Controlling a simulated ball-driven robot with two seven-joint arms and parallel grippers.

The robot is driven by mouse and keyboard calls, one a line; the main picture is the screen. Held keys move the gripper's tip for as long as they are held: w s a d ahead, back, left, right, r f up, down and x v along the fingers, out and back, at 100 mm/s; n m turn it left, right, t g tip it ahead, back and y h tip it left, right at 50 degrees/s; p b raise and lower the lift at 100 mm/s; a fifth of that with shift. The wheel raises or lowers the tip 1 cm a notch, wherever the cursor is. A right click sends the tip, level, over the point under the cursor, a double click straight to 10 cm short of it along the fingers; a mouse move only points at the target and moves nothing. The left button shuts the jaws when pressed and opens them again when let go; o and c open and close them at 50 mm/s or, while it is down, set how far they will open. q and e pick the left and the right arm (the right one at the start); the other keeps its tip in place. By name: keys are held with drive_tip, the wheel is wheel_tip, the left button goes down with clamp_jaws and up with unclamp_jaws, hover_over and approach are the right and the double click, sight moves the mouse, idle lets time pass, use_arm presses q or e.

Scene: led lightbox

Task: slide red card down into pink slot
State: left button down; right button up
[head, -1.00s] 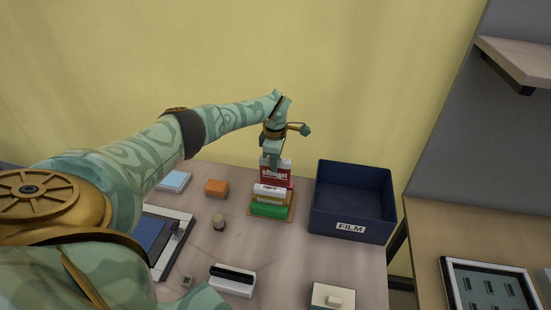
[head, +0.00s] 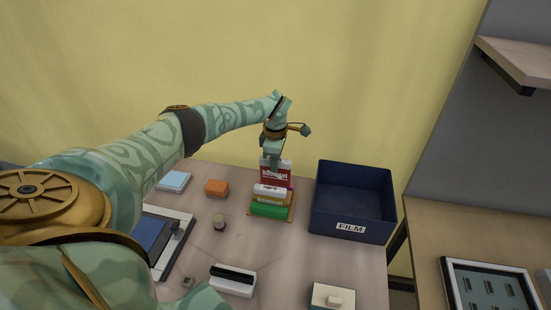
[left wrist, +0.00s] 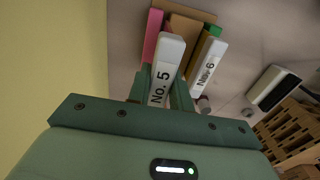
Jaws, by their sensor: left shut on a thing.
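My left gripper (head: 276,163) is pointed down and shut on the red card (head: 277,175), which it holds upright at the back of a small rack. In the left wrist view the fingers (left wrist: 160,88) close on a white end marked "No. 5" (left wrist: 162,80). A pink strip (left wrist: 152,35), which looks like the pink slot, lies just to its left there. A second white-topped card, "No. 6" (left wrist: 208,65), stands nearer the green part (head: 269,210) of the rack. My right gripper is not in view.
A blue FILM bin (head: 352,228) stands close on the right of the rack. An orange block (head: 216,188), a small cylinder (head: 219,222) and a black-topped white block (head: 233,280) are on the table. The yellow wall is close behind the rack.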

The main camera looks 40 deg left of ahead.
use_arm(q)
drive_tip(key=b, duration=0.3)
hover_over(275, 184)
drive_tip(key=shift+w+f, duration=0.15)
drive_tip(key=shift+f, duration=2.25)
drive_tip(key=shift+a+f+b, duration=0.1)
drive_tip(key=shift+f+b, duration=0.25)
drive_tip(key=shift+b, duration=0.05)
drive_tip(key=c, duration=1.2)
unclamp_jaws()
drive_tip(key=shift+o, duration=0.2)
